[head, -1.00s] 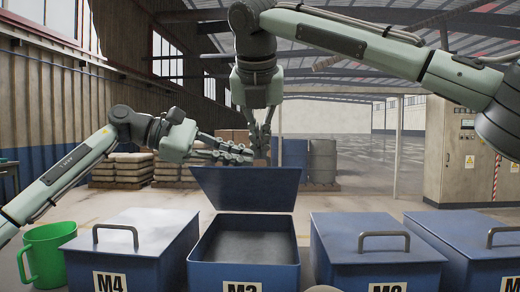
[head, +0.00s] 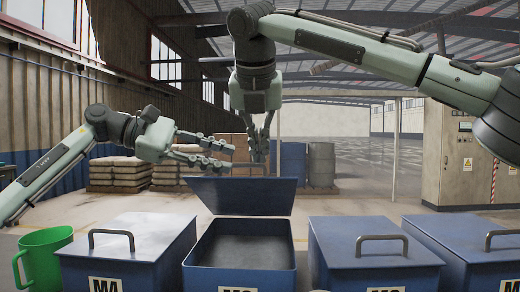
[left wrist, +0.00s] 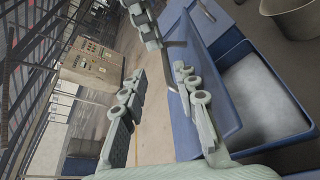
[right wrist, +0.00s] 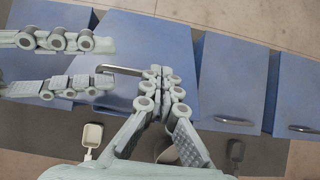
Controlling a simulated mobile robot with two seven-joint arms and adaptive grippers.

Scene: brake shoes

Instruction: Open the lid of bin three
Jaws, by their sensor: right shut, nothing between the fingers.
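Bin three (head: 240,272) is the blue bin second from left in the head view, its label cut off by the lower edge. Its lid (head: 245,195) stands raised at the far side, leaning back, and the grey interior shows. The lid also shows in the left wrist view (left wrist: 215,80). In the right wrist view a blue panel with a bar handle (right wrist: 120,70) lies below the fingers. My right gripper (head: 262,150) is shut and empty behind the lid; contact cannot be told. My left gripper (head: 220,155) is open and empty, above and behind the lid's left side.
A closed bin marked M4 (head: 130,250) stands left, with a green mug (head: 42,258) beside it. Closed bins (head: 370,250) (head: 480,245) stand right. Pallets of sacks, barrels and a control cabinet (head: 447,150) are farther back.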

